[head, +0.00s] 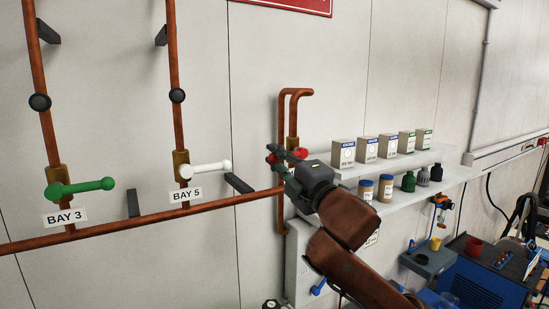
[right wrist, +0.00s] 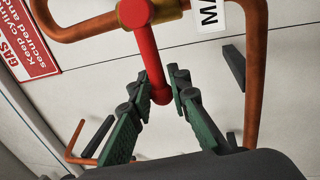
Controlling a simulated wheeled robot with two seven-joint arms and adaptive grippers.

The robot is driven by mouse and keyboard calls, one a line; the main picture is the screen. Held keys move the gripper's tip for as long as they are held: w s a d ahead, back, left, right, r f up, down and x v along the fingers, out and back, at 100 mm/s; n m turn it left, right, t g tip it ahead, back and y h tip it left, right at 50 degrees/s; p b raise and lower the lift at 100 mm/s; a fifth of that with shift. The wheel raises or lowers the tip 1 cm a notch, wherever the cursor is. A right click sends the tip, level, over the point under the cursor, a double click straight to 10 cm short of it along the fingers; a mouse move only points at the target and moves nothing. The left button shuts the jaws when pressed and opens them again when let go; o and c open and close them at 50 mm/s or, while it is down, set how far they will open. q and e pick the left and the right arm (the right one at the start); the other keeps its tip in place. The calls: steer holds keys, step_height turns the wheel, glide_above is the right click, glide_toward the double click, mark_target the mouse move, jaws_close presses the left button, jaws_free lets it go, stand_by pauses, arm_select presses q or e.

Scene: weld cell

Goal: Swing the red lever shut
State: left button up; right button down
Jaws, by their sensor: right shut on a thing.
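The red lever (right wrist: 146,48) runs down from a brass valve body (right wrist: 137,12) on a copper pipe in the right wrist view. My right gripper (right wrist: 163,84) has its green-padded fingers on either side of the lever's rounded free end and is shut on it. In the head view the red lever (head: 302,153) shows only in small patches, since my right gripper (head: 277,157) and wrist cover most of it and its valve. My left gripper is in neither view.
A green lever (head: 80,188) marked BAY 3 and a white lever (head: 205,169) marked BAY 5 sit on pipes to the left. A copper pipe (head: 130,224) runs along the wall. Shelves (head: 435,156) with boxes and bottles stand right of my right gripper.

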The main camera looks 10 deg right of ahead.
steer(key=c, duration=2.2)
jaws_free()
steer(key=shift+a+f, duration=0.15)
steer(key=shift+f, duration=0.2)
steer(key=shift+o, duration=1.2)
steer(key=shift+s+r, duration=0.2)
steer(key=shift+s, duration=0.2)
steer(key=shift+w, duration=0.2)
steer(key=v, duration=1.2)
